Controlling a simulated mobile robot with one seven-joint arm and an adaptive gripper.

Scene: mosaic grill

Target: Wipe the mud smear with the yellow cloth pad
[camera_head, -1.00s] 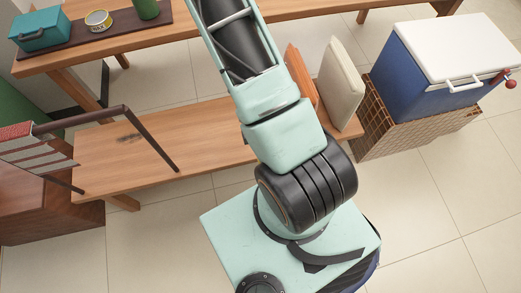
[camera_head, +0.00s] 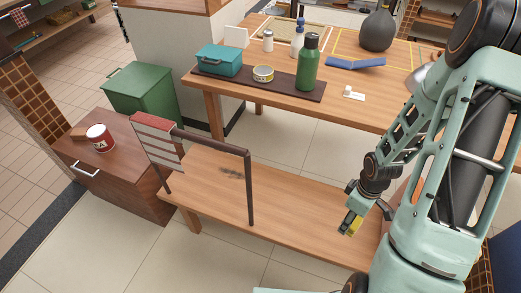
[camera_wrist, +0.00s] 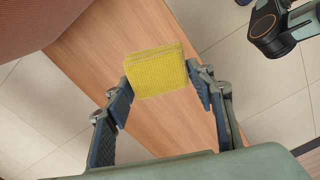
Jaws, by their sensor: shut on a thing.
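The yellow cloth pad (camera_wrist: 157,70) is held between the fingers of my gripper (camera_wrist: 160,88) in the wrist view. In the head view my gripper (camera_head: 350,218) is at the right part of the low wooden bench (camera_head: 290,225), with a bit of the yellow pad (camera_head: 356,226) showing at its tip. I cannot tell the exact height above the bench. The mud smear (camera_head: 231,173) is a dark patch on the left part of the bench, to the left of my gripper. It does not show in the wrist view.
A dark rail frame (camera_head: 250,185) stands over the bench beside the smear, between it and my gripper. A higher table (camera_head: 285,110) with a green bottle (camera_head: 308,62) and teal box (camera_head: 219,61) stands behind. The bench between rail and gripper is clear.

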